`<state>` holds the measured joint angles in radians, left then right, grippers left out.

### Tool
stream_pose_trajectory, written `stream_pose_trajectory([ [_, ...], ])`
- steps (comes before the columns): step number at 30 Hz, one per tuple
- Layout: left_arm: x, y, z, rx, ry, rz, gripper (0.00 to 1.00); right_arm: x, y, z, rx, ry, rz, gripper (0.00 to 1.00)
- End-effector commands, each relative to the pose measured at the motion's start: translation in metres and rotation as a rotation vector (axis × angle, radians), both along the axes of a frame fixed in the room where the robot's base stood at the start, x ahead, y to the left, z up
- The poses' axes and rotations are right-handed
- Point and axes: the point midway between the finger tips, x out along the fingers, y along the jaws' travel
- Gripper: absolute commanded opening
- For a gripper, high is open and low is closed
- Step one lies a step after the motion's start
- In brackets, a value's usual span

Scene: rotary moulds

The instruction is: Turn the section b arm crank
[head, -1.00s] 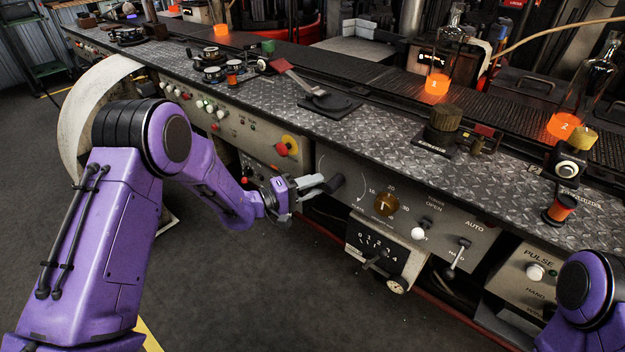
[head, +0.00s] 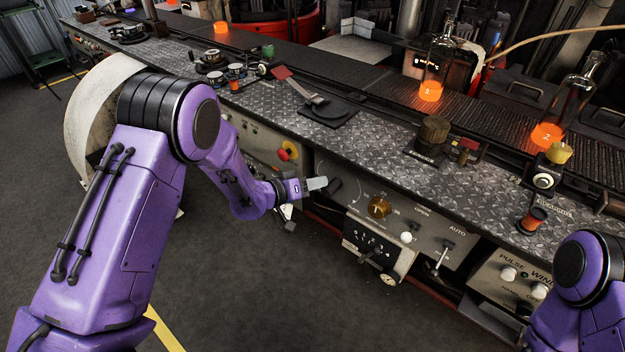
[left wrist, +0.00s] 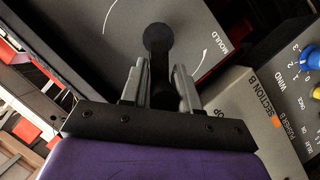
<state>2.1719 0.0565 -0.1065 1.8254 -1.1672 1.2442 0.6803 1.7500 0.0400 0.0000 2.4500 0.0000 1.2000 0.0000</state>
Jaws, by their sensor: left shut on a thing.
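The black crank (left wrist: 158,42) sits on a grey panel with a white arc and the word MOULD, in the left wrist view. Its dark arm runs down between the two grey fingers of my left gripper (left wrist: 158,85), which is shut on it. In the head view my left gripper (head: 318,184) is at the front of the console, with the crank's black end (head: 334,187) just beyond the fingers. The gripper hides part of the crank. A SECTION B label (left wrist: 257,97) shows on a neighbouring panel. My right gripper is out of view.
Right of the crank are a brass knob (head: 379,207), a small numbered box (head: 375,243) and a lever (head: 441,258). The metal-plate console top (head: 260,115) is above. Glowing bottles (head: 430,90) stand behind. The floor in front is clear.

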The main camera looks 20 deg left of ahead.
Motion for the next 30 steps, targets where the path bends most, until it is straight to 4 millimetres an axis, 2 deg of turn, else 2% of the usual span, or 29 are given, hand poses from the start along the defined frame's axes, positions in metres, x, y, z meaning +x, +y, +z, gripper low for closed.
stream_pose_trajectory([
  [7,-0.0042,-0.0011,-0.0039,0.065,-0.007,-0.003,0.0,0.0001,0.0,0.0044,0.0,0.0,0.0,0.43],
  [21,-0.0044,-0.0008,-0.0044,0.075,-0.01,-0.001,0.0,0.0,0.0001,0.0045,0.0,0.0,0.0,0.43],
  [22,-0.0044,-0.0008,-0.0044,0.074,-0.01,0.0,0.4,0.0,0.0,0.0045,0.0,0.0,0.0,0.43],
  [23,-0.0043,-0.0008,-0.0043,0.074,-0.01,0.0,0.48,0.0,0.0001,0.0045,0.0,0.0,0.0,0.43],
  [30,-0.002,-0.0021,-0.0009,0.07,-0.017,-0.001,0.48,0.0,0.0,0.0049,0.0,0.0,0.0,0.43],
])
